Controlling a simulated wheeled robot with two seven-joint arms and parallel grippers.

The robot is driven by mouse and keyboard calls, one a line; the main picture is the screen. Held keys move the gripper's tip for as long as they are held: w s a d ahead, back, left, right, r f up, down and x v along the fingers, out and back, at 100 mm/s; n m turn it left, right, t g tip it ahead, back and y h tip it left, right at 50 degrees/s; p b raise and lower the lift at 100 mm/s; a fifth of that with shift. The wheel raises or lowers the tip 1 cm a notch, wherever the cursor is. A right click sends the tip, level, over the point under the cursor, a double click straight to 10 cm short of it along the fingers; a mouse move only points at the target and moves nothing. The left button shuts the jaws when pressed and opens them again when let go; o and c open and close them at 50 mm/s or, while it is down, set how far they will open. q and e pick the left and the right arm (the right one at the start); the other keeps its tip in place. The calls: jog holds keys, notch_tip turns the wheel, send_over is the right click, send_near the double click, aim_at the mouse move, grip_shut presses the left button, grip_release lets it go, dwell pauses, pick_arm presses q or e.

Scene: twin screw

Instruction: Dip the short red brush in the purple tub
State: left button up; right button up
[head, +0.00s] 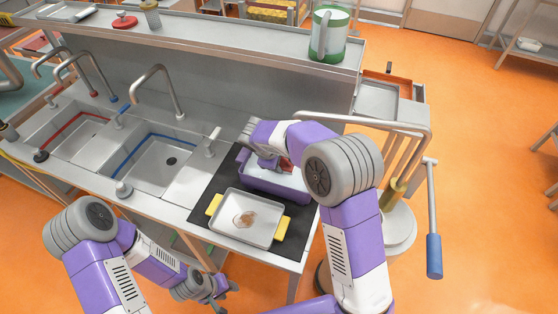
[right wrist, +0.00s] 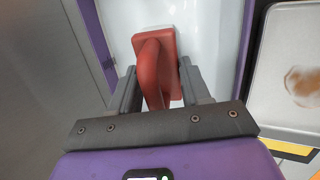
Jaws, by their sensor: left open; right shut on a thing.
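The short red brush (right wrist: 165,45) is between the fingers of my right gripper (right wrist: 158,88), shut on its curved handle. In the head view the brush (head: 287,164) shows only in part behind my right arm. The purple tub (head: 270,191) stands on the black mat, with a pale inside; its purple wall (right wrist: 97,38) also shows in the right wrist view. The brush is over or inside the tub; whether it touches the bottom I cannot tell. My left gripper (head: 222,292) is open and empty, low in front of the counter.
A white tray (head: 226,229) with yellow handles and a brown stain lies in front of the tub on the black mat (head: 201,212). Sinks with taps (head: 160,165) are to the left. A green-and-white jug (head: 328,35) stands on the shelf behind.

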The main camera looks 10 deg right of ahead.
jog(key=shift+r+p, duration=3.05)
jog(key=shift+r, duration=1)
jog(key=shift+r+p, duration=1.6)
jog(key=shift+r, duration=0.45)
